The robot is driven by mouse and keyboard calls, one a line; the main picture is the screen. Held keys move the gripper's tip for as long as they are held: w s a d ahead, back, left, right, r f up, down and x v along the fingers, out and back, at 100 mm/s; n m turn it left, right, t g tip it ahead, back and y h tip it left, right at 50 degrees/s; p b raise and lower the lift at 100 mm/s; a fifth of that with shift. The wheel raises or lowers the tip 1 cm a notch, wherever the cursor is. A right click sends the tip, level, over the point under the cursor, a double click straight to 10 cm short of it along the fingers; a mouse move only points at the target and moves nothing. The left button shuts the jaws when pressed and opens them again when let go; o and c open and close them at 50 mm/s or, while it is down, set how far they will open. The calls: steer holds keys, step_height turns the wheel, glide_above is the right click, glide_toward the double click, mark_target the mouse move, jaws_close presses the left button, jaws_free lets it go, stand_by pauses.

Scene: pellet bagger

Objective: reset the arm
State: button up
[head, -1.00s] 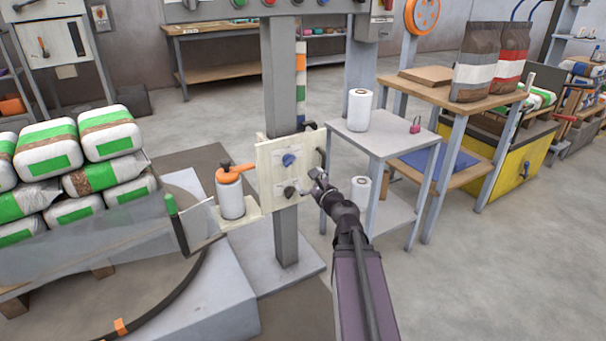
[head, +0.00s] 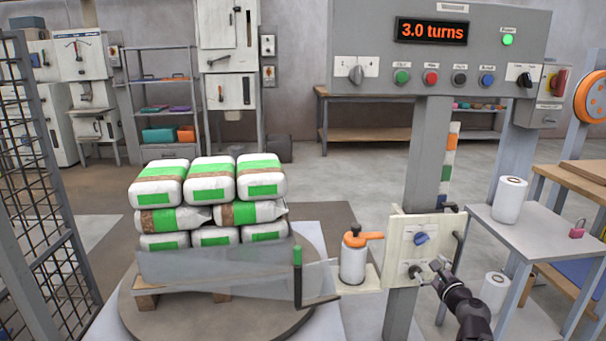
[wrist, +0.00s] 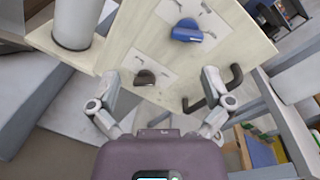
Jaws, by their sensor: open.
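My gripper (head: 428,274) is in front of the lower part of a cream panel (head: 440,228) fixed to a grey post. In the wrist view my gripper (wrist: 158,92) has its two fingers spread wide and nothing between them. The panel in the wrist view (wrist: 240,45) carries a blue knob (wrist: 187,31) and a dark knob (wrist: 145,78) below it, lying ahead between the fingers but apart from them. A black handle (wrist: 225,85) stands at the panel's right edge, close by the right finger. In the head view the blue knob (head: 421,239) is clear of my gripper.
A grey table (head: 555,235) is at right. A control box (head: 455,50) reading "3.0 turns" hangs above.

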steer(key=s+a+f+n+g+y+p, duration=0.1)
steer(key=a+f+n+g+y+p, duration=0.1)
steer(key=a+n+g, duration=0.4)
steer(key=s+a+f+n+g+y+p, duration=0.1)
steer(key=a+f+n+g+y+p, duration=0.15)
steer(key=a+n, duration=0.65)
steer(key=s+a+f+n+g+h+p, duration=0.2)
steer(key=s+a+n+g+h+p, duration=0.3)
steer(key=s+n+g+h+p, duration=0.5)
step_height(320, 180, up, 38)
steer(key=s+n+t+y+p, duration=0.1)
steer(key=s+n+y+p, duration=0.1)
steer(key=p, duration=3.2)
steer(key=shift+y, duration=0.65)
steer(key=shift+s+f, duration=0.1)
